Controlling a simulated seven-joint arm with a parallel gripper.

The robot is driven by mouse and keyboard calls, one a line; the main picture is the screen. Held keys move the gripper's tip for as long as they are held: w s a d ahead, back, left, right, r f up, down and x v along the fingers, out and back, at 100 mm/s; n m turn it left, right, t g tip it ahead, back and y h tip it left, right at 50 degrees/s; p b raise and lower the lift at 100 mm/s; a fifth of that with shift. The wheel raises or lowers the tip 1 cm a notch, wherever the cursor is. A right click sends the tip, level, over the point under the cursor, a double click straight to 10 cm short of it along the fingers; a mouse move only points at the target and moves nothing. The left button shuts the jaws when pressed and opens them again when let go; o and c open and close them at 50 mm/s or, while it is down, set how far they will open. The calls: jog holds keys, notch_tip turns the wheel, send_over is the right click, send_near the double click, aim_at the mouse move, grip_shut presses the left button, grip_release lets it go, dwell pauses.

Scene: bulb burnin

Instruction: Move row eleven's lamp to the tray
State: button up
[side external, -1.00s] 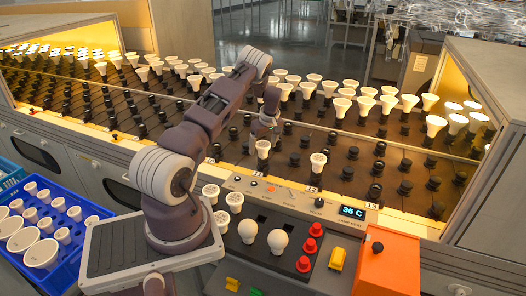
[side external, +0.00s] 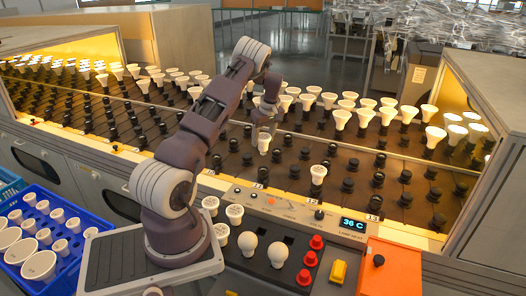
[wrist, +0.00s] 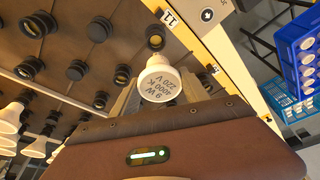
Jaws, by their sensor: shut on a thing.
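My gripper (side external: 266,124) is shut on a white lamp (side external: 264,143) at the front part of the dark socket rack (side external: 225,175). In the wrist view the lamp (wrist: 160,80) sits between the fingers, its face marked 9 W, 4000 K, 220 V. An empty socket (wrist: 155,38) shows beside it, near the tag reading 11 (wrist: 168,18). The blue tray (side external: 72,272), holding several white lamps, stands at the lower left; a blue tray wall (wrist: 285,45) also shows in the wrist view.
Another lamp (side external: 318,173) stands in a front socket to the right. Many lamps fill the back rows. A control panel with a display (side external: 354,223), red buttons (side external: 310,258) and an orange box (side external: 388,268) lies in front.

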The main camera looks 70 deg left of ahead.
jog(key=s+d+f, duration=0.2)
jog(key=s+d, duration=0.1)
jog(key=d, duration=0.5)
jog(key=s+d+f, duration=0.2)
jog(key=s+d, duration=0.2)
jog(key=d, duration=0.4)
jog(key=s+d+f, duration=0.2)
jog(key=s+d, duration=0.1)
jog(key=d, duration=0.6)
jog(key=shift+d+x, duration=0.25)
jog(key=shift+x, duration=0.9)
jog(key=shift+d+x, duration=0.25)
jog(key=shift+x, duration=0.9)
jog(key=shift+f, duration=0.3)
jog(key=shift+f, duration=1.85)
jog(key=o, duration=1.5)
jog(key=shift+c, duration=0.2)
jog(key=v, duration=0.7)
